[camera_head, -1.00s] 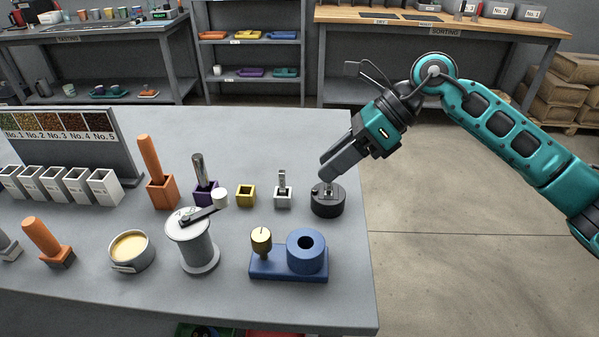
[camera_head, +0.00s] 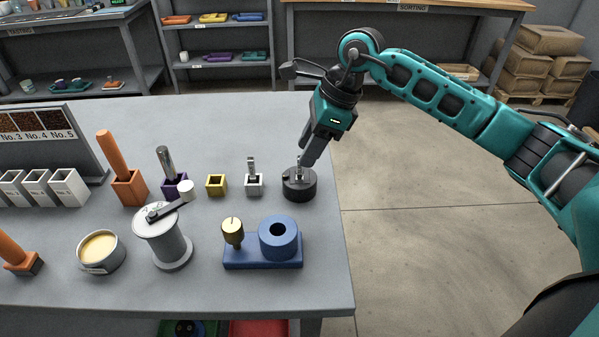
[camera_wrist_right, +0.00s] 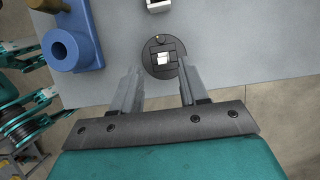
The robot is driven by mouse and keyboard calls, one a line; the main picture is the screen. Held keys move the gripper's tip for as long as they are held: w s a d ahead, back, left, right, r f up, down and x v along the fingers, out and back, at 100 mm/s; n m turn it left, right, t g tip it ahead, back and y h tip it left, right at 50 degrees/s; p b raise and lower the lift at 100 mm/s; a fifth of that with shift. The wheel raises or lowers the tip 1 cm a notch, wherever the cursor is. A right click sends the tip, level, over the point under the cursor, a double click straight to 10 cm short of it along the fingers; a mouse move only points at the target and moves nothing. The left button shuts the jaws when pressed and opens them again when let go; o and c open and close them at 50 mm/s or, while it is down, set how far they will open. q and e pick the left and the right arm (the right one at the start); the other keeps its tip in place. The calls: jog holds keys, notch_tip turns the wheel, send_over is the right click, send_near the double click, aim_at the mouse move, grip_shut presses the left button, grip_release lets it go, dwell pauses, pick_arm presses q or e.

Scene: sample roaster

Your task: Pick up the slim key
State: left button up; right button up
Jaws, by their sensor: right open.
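A round black holder (camera_head: 299,190) stands near the right edge of the grey table with a small metallic key (camera_head: 299,172) upright in it. A similar metal key (camera_head: 252,166) stands in a small white square holder (camera_head: 254,187) to its left. I cannot tell from looks alone which is the slim one. My right gripper (camera_head: 305,159) is just above the black holder, pointing down and slightly tilted. In the right wrist view its open fingers (camera_wrist_right: 160,70) are empty, with the black holder (camera_wrist_right: 150,68) and the key's bright top (camera_wrist_right: 164,60) ahead, between the fingertips. My left gripper is out of view.
A blue fixture (camera_head: 262,264) with a ring and a brass-coloured piece stands in front. A yellow square holder (camera_head: 216,185), a purple holder (camera_head: 176,188), an orange holder (camera_head: 130,190) and a grey spool-like stand (camera_head: 168,243) are to the left. The floor right of the table is clear.

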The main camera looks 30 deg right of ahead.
aim_at(300, 173)
jog(key=x, duration=0.4)
jog(key=shift+w+f, duration=0.25)
jog(key=shift+f, duration=0.05)
jog(key=shift+c, duration=0.3)
grip_shut()
